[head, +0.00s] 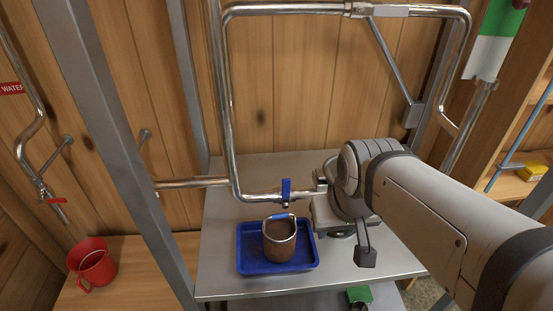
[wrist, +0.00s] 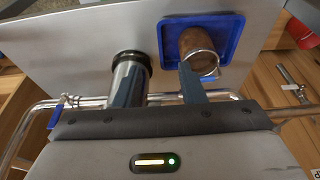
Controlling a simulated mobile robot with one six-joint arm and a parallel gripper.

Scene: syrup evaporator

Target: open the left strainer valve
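The left strainer valve's blue lever (head: 286,190) stands upright on the low horizontal pipe in the head view, above a brown pot. My gripper (head: 321,190) is just right of the lever, close to the pipe. I cannot clearly make out the left lever in the wrist view. Another blue lever (wrist: 57,112) shows at the left of the wrist view. My arm hides the pipe farther right in the head view.
The brown pot (head: 279,240) with a wire handle stands in a blue tray (head: 245,264) on the metal table (head: 225,287). A chrome cylinder with a black end (wrist: 130,68) is near one finger. A red mug (head: 92,265) stands left, and metal posts frame the table.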

